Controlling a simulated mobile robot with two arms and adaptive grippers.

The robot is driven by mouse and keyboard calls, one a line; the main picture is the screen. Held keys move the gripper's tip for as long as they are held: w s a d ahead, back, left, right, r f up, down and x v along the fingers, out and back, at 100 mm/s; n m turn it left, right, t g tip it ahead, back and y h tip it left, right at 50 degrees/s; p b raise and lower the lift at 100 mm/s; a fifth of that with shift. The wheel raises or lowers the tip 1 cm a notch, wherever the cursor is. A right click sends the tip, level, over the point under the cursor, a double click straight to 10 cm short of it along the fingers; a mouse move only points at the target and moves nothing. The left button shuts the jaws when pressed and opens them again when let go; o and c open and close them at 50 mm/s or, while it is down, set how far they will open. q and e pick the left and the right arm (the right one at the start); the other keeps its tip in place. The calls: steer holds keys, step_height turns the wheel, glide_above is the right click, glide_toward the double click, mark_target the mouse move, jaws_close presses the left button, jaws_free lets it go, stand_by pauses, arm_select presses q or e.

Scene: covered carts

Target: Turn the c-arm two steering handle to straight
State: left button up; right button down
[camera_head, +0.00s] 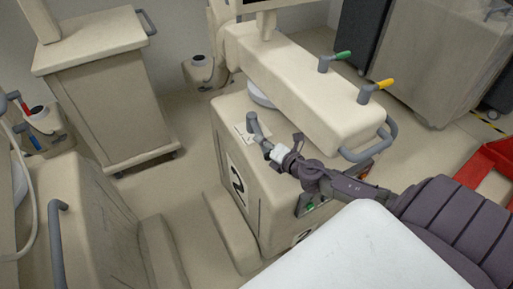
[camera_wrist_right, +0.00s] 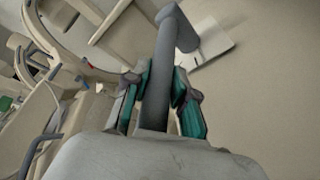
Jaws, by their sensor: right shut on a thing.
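The c-arm two unit (camera_head: 285,215) is a cream covered cart with a large "2" on its side. Its grey steering handle (camera_head: 254,124) stands on top of the base, beside a white plate, and slants toward my right gripper (camera_head: 272,151). In the right wrist view the grey handle bar (camera_wrist_right: 157,95) runs between the green-padded fingers of my right gripper (camera_wrist_right: 160,88). The fingers are shut on the bar, and its thicker knob end (camera_wrist_right: 180,36) sticks out beyond them. My left gripper is not in view.
A cream arm (camera_head: 290,85) with green (camera_head: 342,55) and yellow (camera_head: 385,84) levers overhangs the base at the right. A grey loop handle (camera_head: 388,135) is at its end. A cream cart (camera_head: 110,95) stands at the left. A white surface (camera_head: 350,255) fills the front.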

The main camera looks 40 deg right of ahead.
steer(key=shift+s+d+n+y+b, duration=0.1)
steer(key=shift+d+n+y+b, duration=0.25)
steer(key=shift+d, duration=0.25)
steer(key=c, duration=0.9)
jaws_free()
steer(key=shift+d, duration=0.15)
steer(key=shift+c, duration=0.2)
steer(key=shift+s, duration=0.1)
steer(key=shift+s, duration=0.3)
steer(key=v, duration=0.6)
steer(key=shift+s, duration=0.3)
steer(key=shift+r, duration=0.15)
